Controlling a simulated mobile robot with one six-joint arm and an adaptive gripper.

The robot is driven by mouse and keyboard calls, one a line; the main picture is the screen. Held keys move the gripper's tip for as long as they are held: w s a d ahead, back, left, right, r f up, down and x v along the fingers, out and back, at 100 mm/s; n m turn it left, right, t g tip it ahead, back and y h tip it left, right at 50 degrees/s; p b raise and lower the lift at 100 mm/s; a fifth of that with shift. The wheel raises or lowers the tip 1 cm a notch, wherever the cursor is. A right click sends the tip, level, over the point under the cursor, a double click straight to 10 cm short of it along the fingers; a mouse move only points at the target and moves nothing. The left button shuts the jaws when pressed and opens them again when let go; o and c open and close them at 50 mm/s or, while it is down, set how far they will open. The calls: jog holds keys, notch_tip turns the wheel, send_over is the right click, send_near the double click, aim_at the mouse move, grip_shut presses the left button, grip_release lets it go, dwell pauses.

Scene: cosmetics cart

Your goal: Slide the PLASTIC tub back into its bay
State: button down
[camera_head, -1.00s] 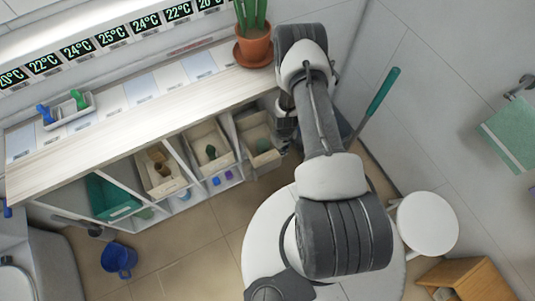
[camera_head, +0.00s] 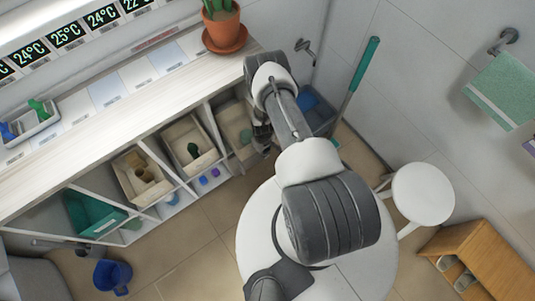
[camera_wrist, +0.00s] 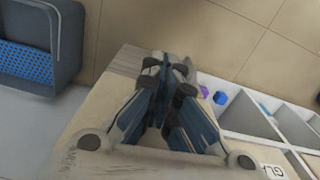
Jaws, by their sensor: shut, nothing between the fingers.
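No label reading PLASTIC can be made out in either view. The beige tub (camera_head: 236,119) nearest my gripper stands in the rightmost bay of the cart and holds something greenish. My gripper (camera_head: 263,142) hangs beside its right front part, partly hidden by my own arm. In the wrist view my gripper (camera_wrist: 166,70) is shut and empty, with its dark blue fingers together over a beige tub (camera_wrist: 96,112). Whether the fingers touch its wall cannot be told. A partly cut-off label beginning "GL" shows at the lower right.
Two more beige tubs, one with brown items (camera_head: 128,184) and one with a green item (camera_head: 178,160), and a teal tub (camera_head: 82,222) sit to the left. A blue basket (camera_wrist: 40,50) stands near my gripper. A white stool (camera_head: 423,194) is at right.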

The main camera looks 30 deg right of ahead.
jog(key=shift+w+a, duration=0.1)
jog(key=shift+w, duration=0.5)
jog(key=shift+w+a, duration=0.15)
jog(key=shift+w, duration=1.1)
jog(key=shift+w+a, duration=0.2)
jog(key=shift+w, duration=1.1)
jog(key=shift+w+a, duration=0.15)
jog(key=shift+w, duration=1.1)
